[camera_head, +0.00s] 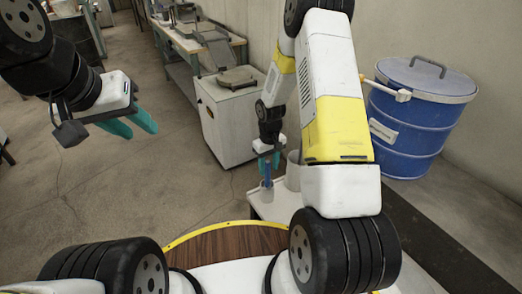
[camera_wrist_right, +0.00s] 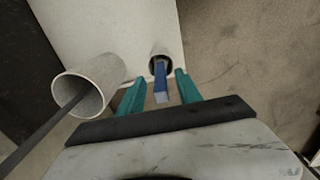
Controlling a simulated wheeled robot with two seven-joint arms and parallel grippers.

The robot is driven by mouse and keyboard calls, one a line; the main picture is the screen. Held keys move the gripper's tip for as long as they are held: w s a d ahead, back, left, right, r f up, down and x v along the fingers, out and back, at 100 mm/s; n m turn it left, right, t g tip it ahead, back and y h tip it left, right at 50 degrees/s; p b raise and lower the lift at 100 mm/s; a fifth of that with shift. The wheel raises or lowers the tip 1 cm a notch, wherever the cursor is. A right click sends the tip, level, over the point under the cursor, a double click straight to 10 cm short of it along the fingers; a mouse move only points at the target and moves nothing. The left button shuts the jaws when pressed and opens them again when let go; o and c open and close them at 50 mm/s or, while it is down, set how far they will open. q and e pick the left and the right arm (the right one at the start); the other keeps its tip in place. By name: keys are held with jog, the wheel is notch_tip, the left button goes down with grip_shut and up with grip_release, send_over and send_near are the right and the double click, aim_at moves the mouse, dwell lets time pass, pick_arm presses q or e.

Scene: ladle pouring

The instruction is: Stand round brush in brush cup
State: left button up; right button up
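The round brush (camera_wrist_right: 160,82) shows as a blue handle in the right wrist view. It stands roughly upright in the mouth of a small grey brush cup (camera_wrist_right: 152,61); its lower end is hidden inside. My right gripper (camera_wrist_right: 159,76) is open, with one teal finger on each side of the handle and a gap to both. In the head view the right gripper (camera_head: 269,160) is above the brush (camera_head: 266,183) and the cup (camera_head: 267,195). My left gripper (camera_head: 134,122) is open and empty, off at the left above the floor.
A larger grey cup (camera_wrist_right: 102,77) with a dark handle leaning out stands left of the brush cup on a white surface (camera_head: 276,208). A blue barrel (camera_head: 414,125) stands at the right, a white cabinet (camera_head: 226,125) behind.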

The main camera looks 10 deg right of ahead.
jog(key=shift+r, duration=3.9)
